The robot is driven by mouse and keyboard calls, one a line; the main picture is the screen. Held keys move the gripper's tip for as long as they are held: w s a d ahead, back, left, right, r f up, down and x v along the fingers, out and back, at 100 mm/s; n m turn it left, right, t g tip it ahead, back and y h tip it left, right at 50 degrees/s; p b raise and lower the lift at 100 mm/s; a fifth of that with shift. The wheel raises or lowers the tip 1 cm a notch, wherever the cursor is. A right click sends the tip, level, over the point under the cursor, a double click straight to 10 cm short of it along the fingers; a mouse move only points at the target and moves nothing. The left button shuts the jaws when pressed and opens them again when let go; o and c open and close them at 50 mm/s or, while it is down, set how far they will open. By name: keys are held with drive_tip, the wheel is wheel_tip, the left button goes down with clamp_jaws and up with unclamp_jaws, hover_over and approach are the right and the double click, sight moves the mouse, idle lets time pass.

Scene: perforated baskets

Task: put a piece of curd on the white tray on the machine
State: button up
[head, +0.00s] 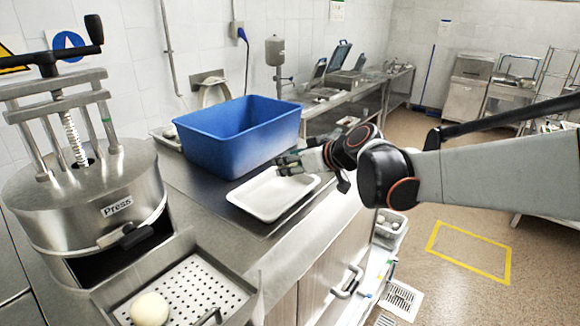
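A round, off-white piece of curd (150,309) rests on the white perforated tray (195,283) at the front of the steel press machine (85,205), at the lower left. A second, plain white tray (262,203) lies on the counter right of the machine, and its visible part is empty. My gripper (283,165) is over the far edge of this plain tray, in front of the blue bin, well away from the curd. Its fingers are small and dark here, so I cannot tell whether they are open or hold anything.
A deep blue bin (215,150) stands behind the plain tray; its contents are hidden. The press has a handle (125,238) and a tall screw frame. The counter's right edge drops to cabinets (318,285). Open floor (450,205) lies to the right.

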drive_tip(key=shift+f, duration=1.9)
drive_tip(key=shift+f+b, duration=0.25)
drive_tip(key=shift+b, duration=0.1)
drive_tip(key=o, duration=0.8)
drive_tip(key=shift+r, duration=0.1)
